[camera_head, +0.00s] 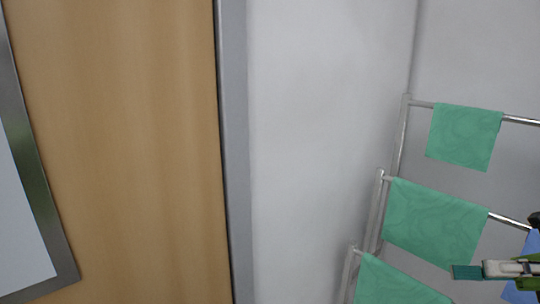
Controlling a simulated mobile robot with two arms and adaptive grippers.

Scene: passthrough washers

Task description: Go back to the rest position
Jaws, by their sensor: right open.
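My right gripper (497,270) shows at the lower right edge, in front of the drying rack. One pale finger with a teal tip points left; the rest of the gripper is cut off by the frame edge. It is open, and I see nothing held at the visible fingertip. Blue patches show beside it at the edge, too cut off to identify. My left gripper is not in view.
A metal drying rack (398,140) stands against the white wall (325,130) at right. Green cloths hang on its bars: upper (464,136), middle (434,221) and lower (392,284). A wooden door (120,140) with a grey frame (234,150) and a metal-edged panel (40,200) fill the left.

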